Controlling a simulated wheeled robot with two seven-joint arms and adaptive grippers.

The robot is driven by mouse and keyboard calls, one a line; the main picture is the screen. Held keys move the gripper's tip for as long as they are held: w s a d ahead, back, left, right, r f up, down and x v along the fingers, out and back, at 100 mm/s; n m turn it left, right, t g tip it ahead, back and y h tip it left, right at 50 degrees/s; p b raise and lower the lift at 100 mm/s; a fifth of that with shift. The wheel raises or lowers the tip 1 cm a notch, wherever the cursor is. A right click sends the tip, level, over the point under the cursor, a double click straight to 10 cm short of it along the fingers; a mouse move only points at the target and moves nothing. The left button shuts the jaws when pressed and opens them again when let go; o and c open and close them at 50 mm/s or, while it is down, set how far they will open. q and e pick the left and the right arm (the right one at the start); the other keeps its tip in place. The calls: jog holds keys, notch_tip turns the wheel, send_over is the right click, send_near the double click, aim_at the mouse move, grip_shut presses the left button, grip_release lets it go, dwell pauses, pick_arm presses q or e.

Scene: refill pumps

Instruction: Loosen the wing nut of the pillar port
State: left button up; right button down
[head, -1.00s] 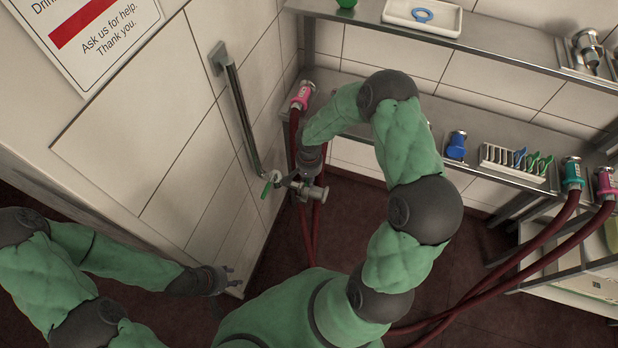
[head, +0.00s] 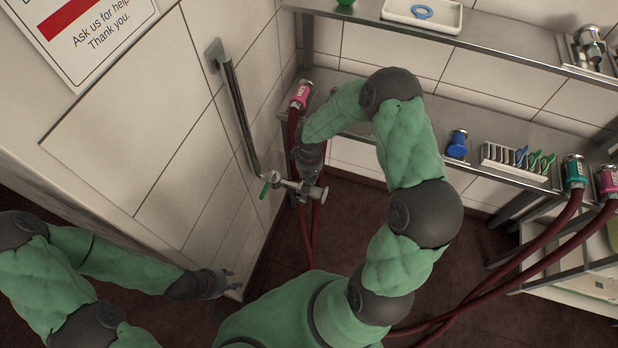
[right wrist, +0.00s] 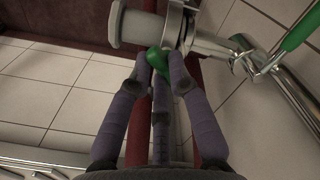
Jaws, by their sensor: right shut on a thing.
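The pillar port (head: 312,190) is a metal pipe fitting at the lower end of the steel pipe on the wall. In the right wrist view its grey end piece (right wrist: 130,27) and a metal clamp ring (right wrist: 178,22) show at the top. The green wing nut (right wrist: 158,62) sits under the clamp, partly covered by fingers. My right gripper (head: 306,176) comes down on the port from above. In the right wrist view its fingers (right wrist: 160,72) are shut on the wing nut. My left gripper (head: 232,280) is open and empty, low by the wall's bottom edge, apart from the port.
A green valve lever (head: 265,189) sticks out left of the port; it also shows in the right wrist view (right wrist: 302,24). A dark red hose with a pink coupling (head: 300,94) hangs behind my right gripper. A shelf (head: 470,122) holds a blue cap (head: 457,144) and a rack (head: 512,163).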

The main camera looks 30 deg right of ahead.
jog(key=n, duration=0.3)
jog(key=shift+w+d+n, duration=0.1)
jog(key=shift+w+n, duration=0.05)
jog(key=shift+n, duration=0.25)
jog(key=n, duration=0.2)
jog(key=shift+n+p, duration=0.3)
jog(key=n, duration=0.2)
jog(key=n+p, duration=0.1)
jog(key=n, duration=0.3)
jog(key=shift+w+r+p, duration=0.1)
jog(key=shift+w+p, duration=0.15)
jog(key=shift+p, duration=0.15)
jog(key=n+p, duration=0.1)
jog(key=n, duration=0.2)
jog(key=n+p, duration=0.1)
jog(key=n, duration=0.2)
jog(key=shift+w+n+p, duration=0.2)
jog(key=shift+n+p, duration=0.1)
jog(key=shift+n, duration=0.1)
jog(key=n+p, duration=0.1)
jog(key=n, duration=0.2)
jog(key=shift+w+n+p, duration=0.1)
jog(key=shift+n+p, duration=0.2)
jog(key=shift+a+n+p, duration=0.2)
jog(key=shift+n+p, duration=0.65)
jog(key=shift+n, duration=0.95)
jog(key=c, duration=1.1)
grip_release()
jog(key=shift+c, duration=0.2)
